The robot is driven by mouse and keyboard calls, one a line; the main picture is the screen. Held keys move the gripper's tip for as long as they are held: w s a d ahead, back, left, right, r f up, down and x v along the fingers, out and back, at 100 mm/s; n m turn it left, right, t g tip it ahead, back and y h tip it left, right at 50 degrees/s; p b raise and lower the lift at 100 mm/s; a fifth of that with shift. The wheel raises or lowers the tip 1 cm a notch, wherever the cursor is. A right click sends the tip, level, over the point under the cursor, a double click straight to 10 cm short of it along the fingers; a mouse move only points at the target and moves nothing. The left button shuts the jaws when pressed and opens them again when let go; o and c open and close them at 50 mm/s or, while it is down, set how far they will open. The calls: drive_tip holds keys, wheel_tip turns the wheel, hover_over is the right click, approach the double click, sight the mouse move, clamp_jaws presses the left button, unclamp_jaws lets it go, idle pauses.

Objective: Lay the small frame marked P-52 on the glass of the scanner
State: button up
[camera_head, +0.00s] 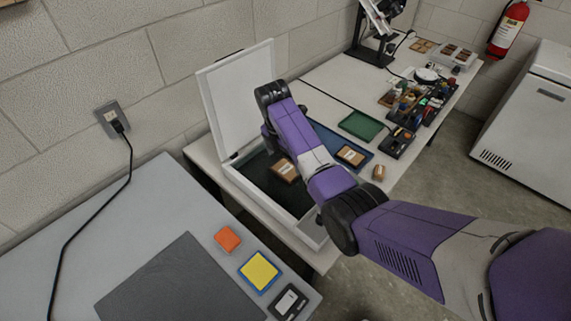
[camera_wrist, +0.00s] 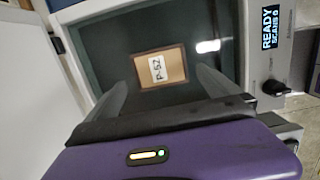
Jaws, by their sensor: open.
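The scanner stands on the long table with its white lid (camera_head: 240,95) raised and its dark glass (camera_head: 262,180) bare around one small frame. The small frame marked P-52 (camera_wrist: 160,68) lies flat on the glass; in the head view the small wooden frame (camera_head: 284,170) is on the glass beside my arm. In the wrist view my gripper (camera_wrist: 165,78) is open, with one finger on each side of the frame and a gap on both sides. My arm hides part of the scanner in the head view.
A blue tray (camera_head: 368,165) with another small frame (camera_head: 351,155) lies right of the scanner. The scanner display (camera_wrist: 269,27) reads READY, SCANS 0.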

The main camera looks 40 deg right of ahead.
sight(282, 173)
wheel_tip(282, 173, up, 7)
drive_tip(key=a, duration=0.1)
idle(0.7)
